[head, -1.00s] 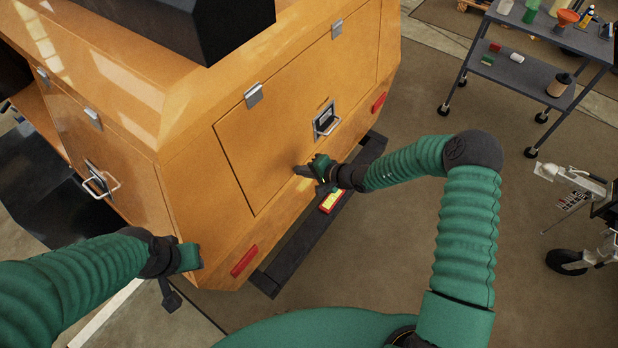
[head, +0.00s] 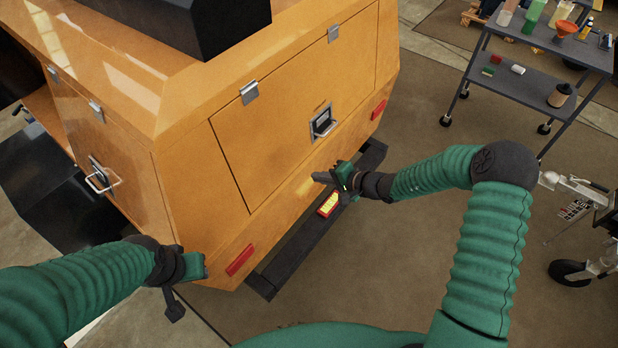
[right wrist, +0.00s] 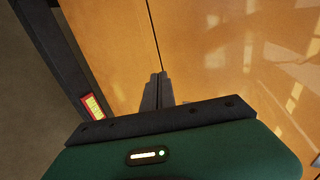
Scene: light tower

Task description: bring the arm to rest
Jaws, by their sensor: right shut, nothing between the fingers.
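My right gripper (head: 322,177) is in front of the lower part of the orange light tower cabinet (head: 180,190), above the dark bumper. In the right wrist view its two fingers (right wrist: 157,88) are together and empty, with the orange panel and a door seam beyond them. My right arm is bent, its elbow at the right of the head view. My left gripper (head: 200,266) is at the lower left, near the cabinet's corner; its fingers are too hidden to tell their state.
The rear door has a latch (head: 322,123); the left side door has a handle (head: 101,179). A dark bumper (head: 270,272) runs along the cabinet's base, with a red and yellow label (head: 328,204). A wheeled cart (head: 530,86) stands at upper right. Floor between is clear.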

